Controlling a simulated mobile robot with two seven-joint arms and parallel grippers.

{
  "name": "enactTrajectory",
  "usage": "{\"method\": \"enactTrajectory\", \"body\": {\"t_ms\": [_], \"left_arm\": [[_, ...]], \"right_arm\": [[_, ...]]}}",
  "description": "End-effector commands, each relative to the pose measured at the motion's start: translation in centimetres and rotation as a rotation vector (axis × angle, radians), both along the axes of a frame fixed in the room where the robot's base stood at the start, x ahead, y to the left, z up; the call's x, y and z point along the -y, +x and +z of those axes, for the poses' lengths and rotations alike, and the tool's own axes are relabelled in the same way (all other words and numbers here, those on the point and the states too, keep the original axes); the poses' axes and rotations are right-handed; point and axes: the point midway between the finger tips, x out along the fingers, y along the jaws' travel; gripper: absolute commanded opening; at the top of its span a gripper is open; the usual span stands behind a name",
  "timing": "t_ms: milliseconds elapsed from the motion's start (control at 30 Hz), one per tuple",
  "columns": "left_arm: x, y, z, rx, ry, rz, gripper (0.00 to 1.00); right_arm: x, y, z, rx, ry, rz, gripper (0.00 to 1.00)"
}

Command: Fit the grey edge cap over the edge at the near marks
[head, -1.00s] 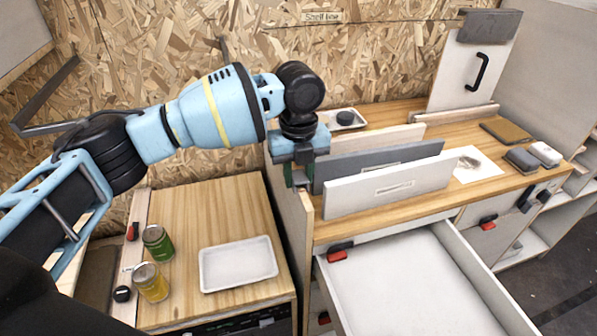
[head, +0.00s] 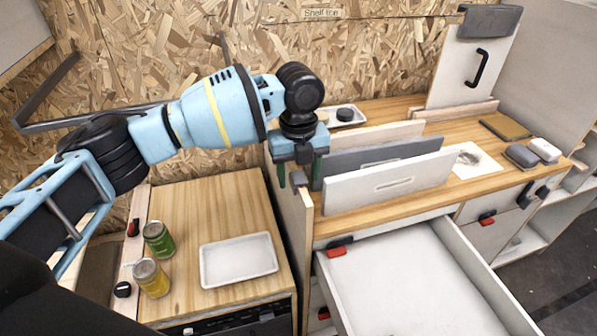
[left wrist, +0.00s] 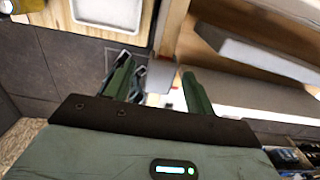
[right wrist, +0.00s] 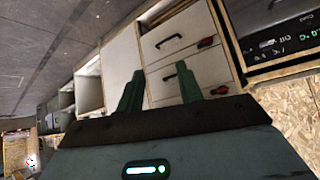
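The grey edge cap (head: 299,179) sits at the top edge of the upright wooden side panel (head: 304,225), beside the counter. It also shows as a grey block (left wrist: 160,76) between my left fingers in the left wrist view. My left gripper (head: 299,176) is above the panel with its green fingers apart, one on each side of the cap, and gaps show. Whether the cap is fully seated is too small to tell. The near marks cannot be made out. My right gripper (right wrist: 160,85) is open and empty, seen only in the right wrist view.
Several upright boards (head: 390,182) stand on the counter just right of my left gripper. An open drawer (head: 400,285) juts out below.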

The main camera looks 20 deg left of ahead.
Motion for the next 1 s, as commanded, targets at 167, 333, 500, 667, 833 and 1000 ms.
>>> {"method": "enactTrajectory", "body": {"t_ms": [167,333,500,667,833,1000], "left_arm": [[0.0,0.0,0.0,0.000,0.000,0.000,0.55],[0.0,0.1,0.8,0.003,-0.002,0.000,0.55],[0.1,0.1,3.5,0.003,-0.001,-0.001,0.55],[0.1,0.0,5.9,0.002,-0.001,-0.001,0.55],[0.0,0.0,7.5,0.001,-0.001,0.000,0.55],[0.0,0.0,7.8,-0.001,-0.001,0.000,0.55]], "right_arm": [[0.0,0.0,0.0,0.000,0.000,0.000,0.36],[0.0,-0.1,-0.1,-0.003,0.000,-0.001,0.36],[0.0,-0.2,-0.2,-0.005,0.000,0.000,0.36],[0.0,-0.3,-0.3,-0.007,-0.001,0.000,0.36],[0.1,-0.3,-0.3,-0.007,-0.001,0.000,0.36],[0.1,-0.3,-0.3,-0.008,-0.001,0.000,0.36]]}}
